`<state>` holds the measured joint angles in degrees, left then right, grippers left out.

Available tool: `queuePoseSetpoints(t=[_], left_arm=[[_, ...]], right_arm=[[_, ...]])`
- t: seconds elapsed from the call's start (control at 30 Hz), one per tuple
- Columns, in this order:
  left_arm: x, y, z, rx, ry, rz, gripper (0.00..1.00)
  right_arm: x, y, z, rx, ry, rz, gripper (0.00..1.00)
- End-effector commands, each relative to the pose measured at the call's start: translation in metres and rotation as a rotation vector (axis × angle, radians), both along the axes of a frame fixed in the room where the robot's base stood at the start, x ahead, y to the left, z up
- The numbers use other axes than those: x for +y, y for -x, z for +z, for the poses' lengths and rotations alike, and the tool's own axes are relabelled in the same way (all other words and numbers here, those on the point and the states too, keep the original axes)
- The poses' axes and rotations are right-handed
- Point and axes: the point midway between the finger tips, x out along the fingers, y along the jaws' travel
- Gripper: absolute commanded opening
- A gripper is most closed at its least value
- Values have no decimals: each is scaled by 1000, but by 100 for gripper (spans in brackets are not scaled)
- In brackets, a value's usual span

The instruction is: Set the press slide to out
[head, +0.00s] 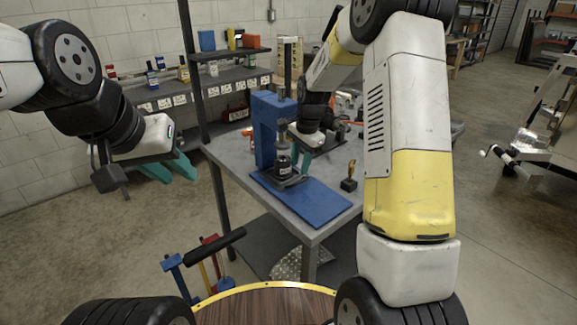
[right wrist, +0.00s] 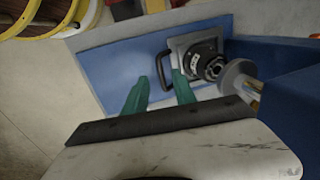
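The blue press (head: 263,130) stands on the workbench, with its flat blue base plate (head: 315,203) toward me. The press slide, a grey square plate with a black bar handle, sits on the base under the press head; it shows in the head view (head: 292,183) and the right wrist view (right wrist: 181,48). A dark round part stands on it. My right gripper (right wrist: 159,80) is open beside the press, its two teal fingers pointing at the slide. In the right wrist view the handle (right wrist: 160,72) appears between the fingertips; contact cannot be told. My left gripper (head: 168,169) is open and empty, left of the bench.
The grey workbench (head: 235,160) carries a small black block with a yellow top (head: 349,178) right of the press. A shelf (head: 205,88) with bottles and bins stands behind at the left. A rack of coloured-handled tools (head: 205,262) is low in front.

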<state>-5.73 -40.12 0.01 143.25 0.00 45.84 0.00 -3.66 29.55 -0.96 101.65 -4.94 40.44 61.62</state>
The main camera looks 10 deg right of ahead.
Motion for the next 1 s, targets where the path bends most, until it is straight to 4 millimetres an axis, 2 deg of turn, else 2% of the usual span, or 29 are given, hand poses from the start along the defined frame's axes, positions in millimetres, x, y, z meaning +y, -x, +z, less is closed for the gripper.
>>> queuePoseSetpoints(t=[0.2,0.4,0.77,0.93,1.0], left_arm=[[0,0,0,0,0,0,32],[0,0,0,0,0,0,32],[0,0,0,0,0,0,32],[0,0,0,0,0,0,32],[0,0,0,0,0,0,32]], right_arm=[[4,-4,-36,5,0,3,32],[6,-8,-60,2,-1,3,32],[7,-9,-66,0,0,3,32],[7,-9,-66,0,0,3,1],[7,-9,-66,0,0,3,0]])
